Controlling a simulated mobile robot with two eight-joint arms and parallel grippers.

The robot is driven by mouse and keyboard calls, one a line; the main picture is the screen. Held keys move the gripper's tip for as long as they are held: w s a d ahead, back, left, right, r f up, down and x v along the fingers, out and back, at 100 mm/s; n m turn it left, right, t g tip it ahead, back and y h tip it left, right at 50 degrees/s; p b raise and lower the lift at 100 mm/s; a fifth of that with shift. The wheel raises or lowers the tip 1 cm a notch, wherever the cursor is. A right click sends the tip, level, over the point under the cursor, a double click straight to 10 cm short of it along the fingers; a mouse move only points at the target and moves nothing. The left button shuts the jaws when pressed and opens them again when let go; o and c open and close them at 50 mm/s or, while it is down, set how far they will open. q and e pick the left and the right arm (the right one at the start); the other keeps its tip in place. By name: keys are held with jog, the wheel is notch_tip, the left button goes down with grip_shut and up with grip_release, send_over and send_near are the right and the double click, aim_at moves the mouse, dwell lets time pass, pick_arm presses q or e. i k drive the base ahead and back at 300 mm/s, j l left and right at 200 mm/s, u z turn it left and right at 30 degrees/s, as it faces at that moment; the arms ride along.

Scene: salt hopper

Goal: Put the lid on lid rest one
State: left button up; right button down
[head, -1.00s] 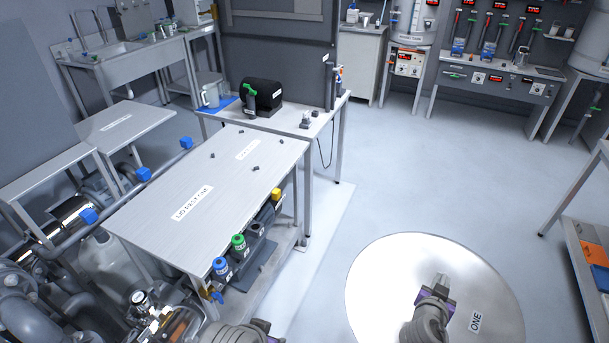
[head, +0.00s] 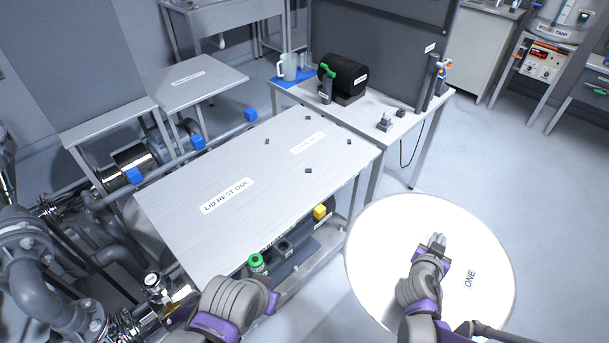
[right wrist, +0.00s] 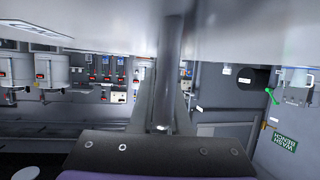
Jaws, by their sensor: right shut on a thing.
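The lid (head: 375,240) is a large round pale disc marked ONE, level in the head view, over the floor to the right of the lid rest table. My right gripper (head: 437,240) is over its middle, shut on its handle. In the right wrist view the handle (right wrist: 172,70) stands between the fingers, and the lid's pale face (right wrist: 80,12) fills the top. Lid rest one (head: 228,196) is a bare, labelled stretch of grey tabletop. My left gripper (head: 272,302) is low, by the table's front edge; its fingers are hidden.
Several small dark pegs (head: 308,171) stand on the table's far half, around a second label. Behind are a black cylinder (head: 343,75) and a jug (head: 288,66) on another bench. Pipes and pumps (head: 45,260) crowd the left.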

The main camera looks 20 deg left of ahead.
aim_at(227, 194)
jog(key=i+j+u, duration=0.1)
jog(key=i+u, duration=0.4)
jog(key=u, duration=0.2)
jog(key=i+u, duration=0.25)
jog(key=u, duration=2.15)
jog(key=l, duration=0.1)
